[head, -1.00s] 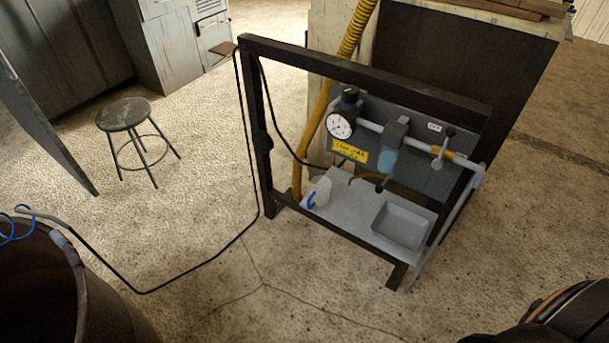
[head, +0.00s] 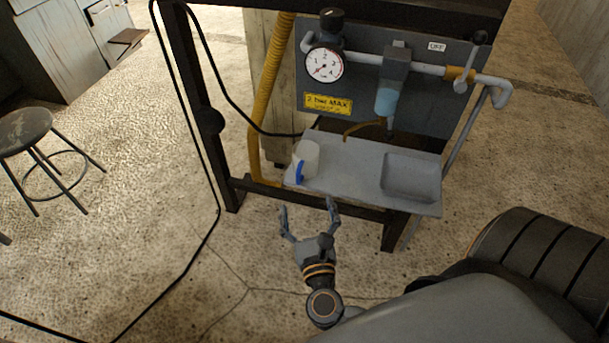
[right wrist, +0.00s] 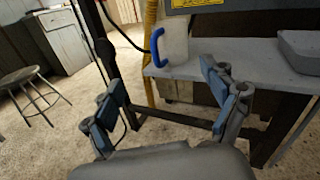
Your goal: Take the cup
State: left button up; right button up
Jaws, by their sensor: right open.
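A whitish cup (head: 307,157) with a blue handle stands upright at the left end of the grey shelf (head: 345,165) of the rack. Its handle faces the front, toward my right gripper. In the right wrist view the cup (right wrist: 176,48) shows beyond and above the fingertips, on the shelf's left end (right wrist: 215,62). My right gripper (head: 308,210) is open and empty, in front of and below the shelf edge, apart from the cup. Its two fingers show spread in the right wrist view (right wrist: 165,95). My left gripper is out of view.
A dark rack frame (head: 200,110) surrounds the shelf, with a low front bar (head: 265,187). A grey tray (head: 410,175) is on the shelf's right. Above are a gauge (head: 323,64), pipe and blue bowl filter (head: 387,100). A yellow hose (head: 268,90) and black cable hang left. A stool (head: 25,130) stands left.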

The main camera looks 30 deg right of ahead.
aim_at(307, 167)
jog(key=w+d, duration=0.1)
jog(key=w, duration=0.1)
jog(key=w+d+m, duration=0.1)
jog(key=w+d, duration=0.1)
jog(key=w+d+m, duration=0.1)
jog(key=w, duration=0.2)
jog(key=shift+d+r+h, duration=0.15)
jog(key=shift+r+h, duration=0.15)
jog(key=shift+r, duration=0.05)
jog(key=shift+d+x, duration=0.2)
jog(key=shift+x, duration=1.2)
jog(key=shift+d+x, duration=0.2)
jog(key=shift+x, duration=1.25)
jog(key=shift+s+f, duration=0.2)
jog(key=shift+s, duration=0.05)
jog(key=c, duration=1.2)
